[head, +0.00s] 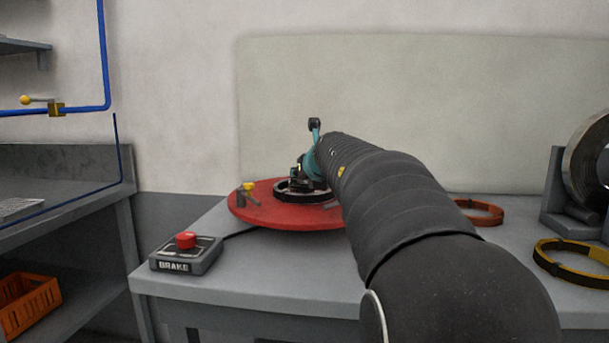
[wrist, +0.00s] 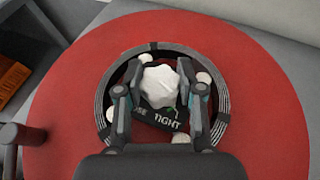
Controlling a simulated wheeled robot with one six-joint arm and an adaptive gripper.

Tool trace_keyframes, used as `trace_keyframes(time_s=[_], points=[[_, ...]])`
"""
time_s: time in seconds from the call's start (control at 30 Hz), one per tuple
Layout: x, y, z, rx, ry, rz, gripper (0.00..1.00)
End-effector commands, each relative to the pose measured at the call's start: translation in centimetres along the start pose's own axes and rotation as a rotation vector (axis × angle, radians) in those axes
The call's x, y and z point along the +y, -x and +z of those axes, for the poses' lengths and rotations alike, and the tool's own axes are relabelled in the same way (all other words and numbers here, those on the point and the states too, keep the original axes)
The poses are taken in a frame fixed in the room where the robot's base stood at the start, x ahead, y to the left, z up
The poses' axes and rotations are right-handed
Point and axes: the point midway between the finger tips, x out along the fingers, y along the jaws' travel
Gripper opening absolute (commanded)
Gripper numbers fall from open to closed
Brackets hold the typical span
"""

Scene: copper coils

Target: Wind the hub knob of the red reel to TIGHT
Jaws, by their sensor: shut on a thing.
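The red reel (head: 262,208) lies flat on the grey bench, and its red disc (wrist: 255,120) fills much of the wrist view. A dark ring (wrist: 108,75) circles its hub. The pale, lobed hub knob (wrist: 158,85) is at the centre. My gripper (wrist: 160,92) is over the hub, with one finger on each side of the knob, shut on it. Below the knob, a black label (wrist: 165,120) reads "TIGHT", with more letters at its left partly hidden. A small green mark shows beside the knob. In the head view my arm hides the knob and part of the reel.
A brake box (head: 187,254) with a red button stands left of the reel on the bench. A red ring (head: 479,211) and a yellow-black ring (head: 570,262) lie to the right. A grey stand with a metal coil (head: 588,160) is at far right.

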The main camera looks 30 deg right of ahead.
Motion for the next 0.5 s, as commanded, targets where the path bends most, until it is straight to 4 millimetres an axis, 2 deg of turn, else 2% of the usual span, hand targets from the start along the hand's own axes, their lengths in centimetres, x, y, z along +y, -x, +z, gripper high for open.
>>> trace_keyframes(time_s=[0.43,0.47,0.5], points=[[0.03,0.0,0.02,0.0,-0.003,-0.004,0.03],[0.03,0.0,0.02,0.0,-0.003,-0.004,0.4],[0.02,0.0,0.02,0.0,-0.003,-0.004,0.5]])
